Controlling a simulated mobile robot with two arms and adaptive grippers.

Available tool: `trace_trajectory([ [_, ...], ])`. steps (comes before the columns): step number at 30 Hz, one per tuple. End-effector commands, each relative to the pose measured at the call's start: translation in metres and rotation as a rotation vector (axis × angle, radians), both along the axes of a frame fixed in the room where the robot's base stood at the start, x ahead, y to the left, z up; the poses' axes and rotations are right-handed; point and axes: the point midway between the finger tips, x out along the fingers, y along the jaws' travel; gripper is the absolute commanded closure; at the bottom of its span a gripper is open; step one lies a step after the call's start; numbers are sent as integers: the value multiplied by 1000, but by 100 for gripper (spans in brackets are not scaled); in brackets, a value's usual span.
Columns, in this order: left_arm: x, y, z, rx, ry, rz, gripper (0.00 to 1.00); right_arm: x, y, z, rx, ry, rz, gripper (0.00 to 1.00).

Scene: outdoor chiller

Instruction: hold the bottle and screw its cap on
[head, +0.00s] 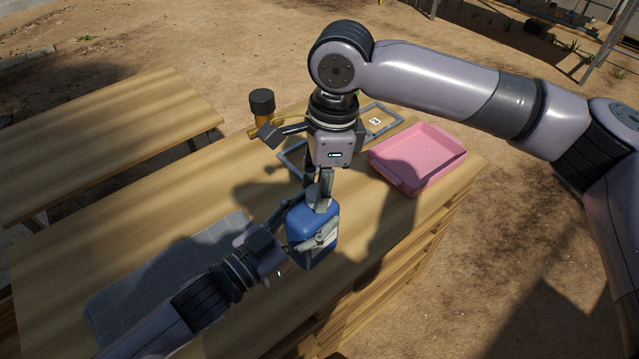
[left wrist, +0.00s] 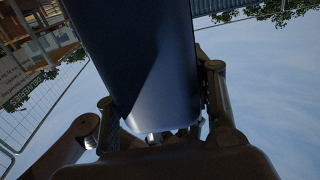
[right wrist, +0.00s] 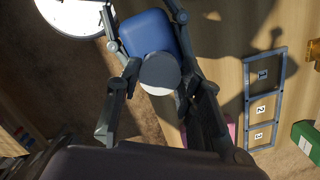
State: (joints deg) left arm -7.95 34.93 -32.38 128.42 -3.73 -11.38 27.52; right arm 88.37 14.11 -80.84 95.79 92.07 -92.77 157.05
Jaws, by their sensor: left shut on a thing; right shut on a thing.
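The blue bottle (head: 304,222) stands upright above the wooden table's near side. It fills the middle of the left wrist view (left wrist: 145,60), dark in shadow. My left gripper (head: 314,241) is shut around the bottle's body from the left. My right gripper (head: 318,196) points down from above and is shut on the pale grey round cap (right wrist: 160,74), which lies between its fingers in the right wrist view. The cap is at the bottle's top, over the blue body (right wrist: 148,32). How far it is threaded cannot be told.
A pink tray (head: 461,155) sits at the table's right. Behind my right gripper is a grey frame with numbered cells (right wrist: 247,101). A brass item with a black top (head: 262,102) stands at the back. A grey mat (head: 130,298) lies at left; the table between is mostly clear.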

Motion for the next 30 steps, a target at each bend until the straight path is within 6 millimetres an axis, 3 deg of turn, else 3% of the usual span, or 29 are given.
trace_trajectory([
  [10, 0, 0, 1, -1, -2, -1, 100, 0, 0, 1, 2, -1, -40, 77],
  [11, 0, 0, 1, -1, -2, -1, 100, 0, 0, 1, 2, -1, -40, 64],
  [19, 0, 0, 1, -1, -2, -1, 100, 0, 0, 0, 1, 0, -39, 46],
  [30, 0, 0, 1, -1, -3, -1, 100, 0, 0, 3, 1, -1, -38, 46],
])
